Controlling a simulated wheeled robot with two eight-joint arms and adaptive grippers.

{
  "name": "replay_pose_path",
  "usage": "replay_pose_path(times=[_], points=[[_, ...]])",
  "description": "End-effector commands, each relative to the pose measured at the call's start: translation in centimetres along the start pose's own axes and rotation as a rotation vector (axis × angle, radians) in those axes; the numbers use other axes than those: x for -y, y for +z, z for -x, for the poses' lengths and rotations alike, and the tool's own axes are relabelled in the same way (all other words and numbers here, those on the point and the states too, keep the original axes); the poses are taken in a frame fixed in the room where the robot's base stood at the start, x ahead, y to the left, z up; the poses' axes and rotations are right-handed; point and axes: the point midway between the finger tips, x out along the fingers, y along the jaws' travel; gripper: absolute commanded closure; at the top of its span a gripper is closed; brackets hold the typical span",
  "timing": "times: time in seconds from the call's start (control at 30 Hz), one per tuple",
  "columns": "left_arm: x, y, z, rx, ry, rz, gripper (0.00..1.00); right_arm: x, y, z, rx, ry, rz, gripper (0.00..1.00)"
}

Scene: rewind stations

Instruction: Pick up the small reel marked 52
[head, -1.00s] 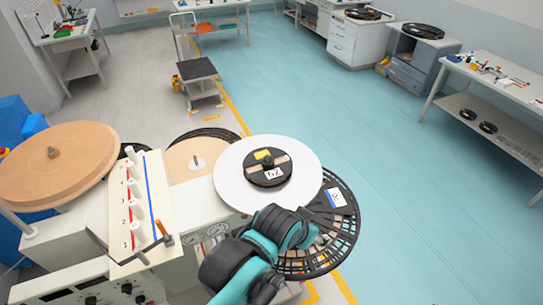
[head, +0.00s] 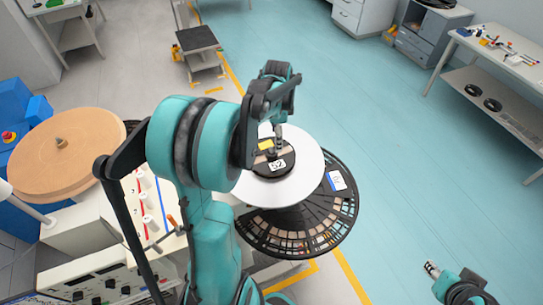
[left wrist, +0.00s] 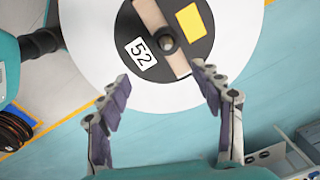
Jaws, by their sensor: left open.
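The small black reel marked 52 (head: 285,167) lies on a white round disc (head: 305,180). It has a white label, a yellow patch and a knob at its centre. At the lower right, the end of my right arm (head: 433,269) is partly in view.
A large black slotted reel (head: 340,222) with a blue-and-white label sits below the white disc. A brown round disc (head: 85,165) and a white panel with numbered pegs (head: 150,210) are at left. A cart (head: 195,40) stands behind. Blue floor right of the station is open.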

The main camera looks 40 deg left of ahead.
Motion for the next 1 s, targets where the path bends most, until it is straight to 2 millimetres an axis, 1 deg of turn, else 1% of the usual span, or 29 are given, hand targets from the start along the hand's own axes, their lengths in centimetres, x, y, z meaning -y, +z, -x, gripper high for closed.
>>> replay_pose_path(times=[0.03, 0.17, 0.47, 0.7, 0.8, 1.0], points=[[0.8, 0.5, -0.7, 0.005, 0.015, -0.020, 0.35, 0.0, 0.0, 0.0, 0.000, 0.000, 0.000, 0.60], [1.6, 1.2, -1.8, 0.013, 0.041, -0.062, 0.35, 0.0, 0.0, 0.0, 0.000, 0.000, 0.000, 0.60], [1.8, 1.4, -5.2, 0.014, 0.045, -0.069, 0.35, 0.0, -0.2, 0.3, 0.000, 0.000, 0.000, 0.60], [2.0, 1.7, -8.7, 0.014, 0.044, -0.069, 0.35, 0.0, -0.5, 0.7, 0.000, 0.000, 0.000, 0.60], [1.9, 1.7, -9.4, 0.014, 0.044, -0.069, 0.35, 0.0, -0.5, 0.7, 0.000, 0.000, 0.000, 0.60], [1.9, 1.7, -9.5, 0.014, 0.044, -0.069, 0.35, 0.0, -0.5, 0.7, 0.000, 0.000, 0.000, 0.60]])
